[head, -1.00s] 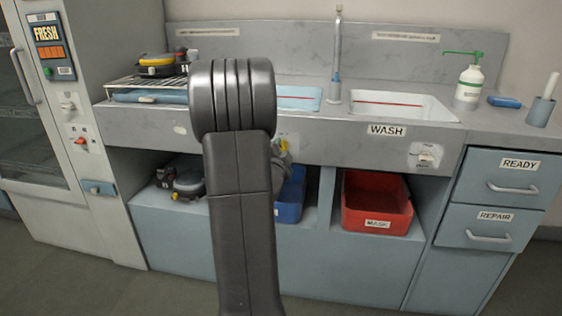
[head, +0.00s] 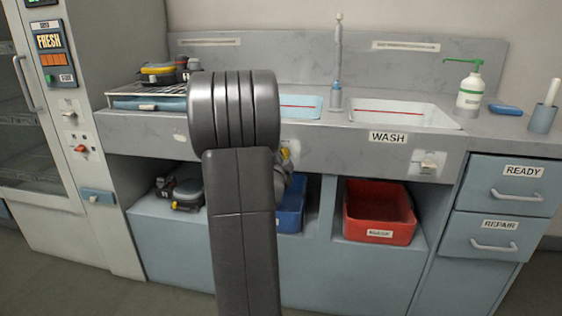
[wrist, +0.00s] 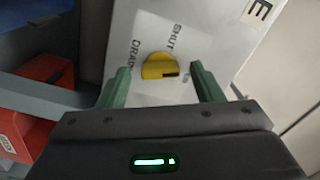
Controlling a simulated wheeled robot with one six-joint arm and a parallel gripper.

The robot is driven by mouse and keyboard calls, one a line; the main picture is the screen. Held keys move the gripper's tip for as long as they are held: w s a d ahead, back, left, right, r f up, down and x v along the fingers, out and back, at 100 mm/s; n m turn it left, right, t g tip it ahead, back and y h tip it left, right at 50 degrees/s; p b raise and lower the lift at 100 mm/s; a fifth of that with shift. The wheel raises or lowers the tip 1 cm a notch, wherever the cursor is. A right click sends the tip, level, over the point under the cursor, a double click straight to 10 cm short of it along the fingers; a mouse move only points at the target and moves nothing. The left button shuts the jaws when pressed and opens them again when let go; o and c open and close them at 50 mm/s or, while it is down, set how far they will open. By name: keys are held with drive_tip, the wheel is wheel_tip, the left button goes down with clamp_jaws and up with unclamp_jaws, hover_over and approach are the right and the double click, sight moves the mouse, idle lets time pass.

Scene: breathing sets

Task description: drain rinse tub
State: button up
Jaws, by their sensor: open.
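The rinse tub (head: 301,105) is the left basin in the head view, with pale blue inside and a red line; my arm hides its left part. In the wrist view a round yellow knob (wrist: 158,66) sits on a white plate lettered SHUT (wrist: 175,37) and DRAIN (wrist: 133,60). A dark mark shows on the knob's lower right; I cannot tell which word it stands for. My gripper (wrist: 160,68) is open, its green fingers on either side of the knob in the picture. I see no contact. In the head view my arm mostly hides the gripper.
The WASH basin (head: 402,112) and tap (head: 337,60) are right of the rinse tub. Below are a blue bin (head: 291,207) and a red bin (head: 378,212), which also shows in the wrist view (wrist: 45,85). Drawers (head: 505,190) stand right, a FRESH cabinet (head: 85,150) left.

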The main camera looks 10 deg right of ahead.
drive_tip(key=p+v, duration=0.1)
drive_tip(key=v, duration=1.2)
drive_tip(key=shift+s+a, duration=0.15)
drive_tip(key=shift+s, duration=0.2)
drive_tip(key=x, duration=1.4)
drive_tip(key=shift+r, duration=0.1)
drive_tip(key=shift+s, duration=0.1)
drive_tip(key=shift+f+b, duration=0.25)
drive_tip(key=shift+b, duration=0.25)
